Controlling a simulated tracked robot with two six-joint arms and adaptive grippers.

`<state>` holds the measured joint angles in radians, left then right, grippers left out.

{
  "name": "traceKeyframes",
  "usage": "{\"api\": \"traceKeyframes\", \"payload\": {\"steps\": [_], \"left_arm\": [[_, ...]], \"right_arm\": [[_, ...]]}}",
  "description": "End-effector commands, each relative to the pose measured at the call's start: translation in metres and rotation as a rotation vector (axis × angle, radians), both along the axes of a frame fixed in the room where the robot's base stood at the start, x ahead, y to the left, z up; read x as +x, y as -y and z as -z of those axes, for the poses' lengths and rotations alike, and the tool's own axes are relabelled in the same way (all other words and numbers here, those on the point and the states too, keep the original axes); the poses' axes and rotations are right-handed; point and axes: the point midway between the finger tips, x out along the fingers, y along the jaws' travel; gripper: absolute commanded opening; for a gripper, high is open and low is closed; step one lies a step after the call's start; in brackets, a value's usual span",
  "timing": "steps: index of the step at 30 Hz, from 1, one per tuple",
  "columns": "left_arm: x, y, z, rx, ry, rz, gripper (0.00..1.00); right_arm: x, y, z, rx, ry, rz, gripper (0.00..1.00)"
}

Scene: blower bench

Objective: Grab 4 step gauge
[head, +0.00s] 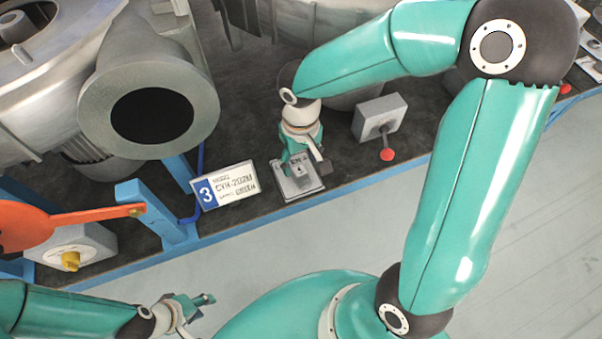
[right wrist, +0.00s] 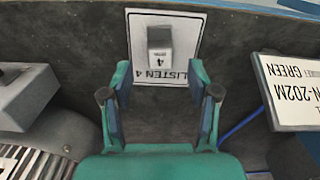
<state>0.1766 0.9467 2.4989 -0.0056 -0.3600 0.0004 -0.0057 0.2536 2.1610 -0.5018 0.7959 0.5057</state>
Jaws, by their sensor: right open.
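The step gauge 4 (right wrist: 160,42) is a small grey block marked 4. It sits on a white card (right wrist: 183,26) printed "LISTEN 4" on the dark bench top. In the head view the gauge (head: 308,174) and card (head: 289,188) lie near the bench's front edge, partly covered by my right gripper (head: 305,160). In the right wrist view my right gripper (right wrist: 160,78) is open and empty, its fingertips apart on either side of the card's near edge, with the gauge beyond them. My left gripper (head: 198,310) is low at left, away from the gauge; its jaw state is unclear.
A sign numbered 3 (head: 224,186) stands left of the card. A large grey blower flange (head: 150,85) and an orange lever (head: 45,225) are at left. The floor (head: 330,235) before the bench is clear.

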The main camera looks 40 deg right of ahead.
Motion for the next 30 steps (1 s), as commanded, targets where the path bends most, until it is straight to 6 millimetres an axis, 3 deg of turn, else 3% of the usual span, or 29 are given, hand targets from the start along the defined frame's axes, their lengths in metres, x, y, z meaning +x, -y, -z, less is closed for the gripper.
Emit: {"api": "traceKeyframes", "payload": {"steps": [5, 13, 22, 23, 30], "left_arm": [[0.000, 0.000, -0.001, 0.000, 0.000, 0.000, 0.40], [0.000, 0.000, 0.000, 0.000, 0.000, 0.000, 0.40], [0.000, 0.000, 0.000, 0.000, 0.000, 0.000, 0.40], [0.000, 0.000, 0.000, 0.000, 0.000, 0.000, 0.40], [0.000, 0.000, 0.000, 0.000, 0.000, 0.000, 0.40]], "right_arm": [[0.000, 0.000, 0.011, 0.000, -0.003, 0.000, 0.60], [0.001, 0.000, 0.048, 0.001, -0.002, -0.002, 0.60], [0.001, -0.001, 0.054, 0.003, 0.001, -0.002, 0.60], [0.001, -0.001, 0.054, 0.003, 0.001, -0.002, 0.59], [0.002, -0.001, 0.054, 0.002, 0.001, -0.002, 0.19]]}}
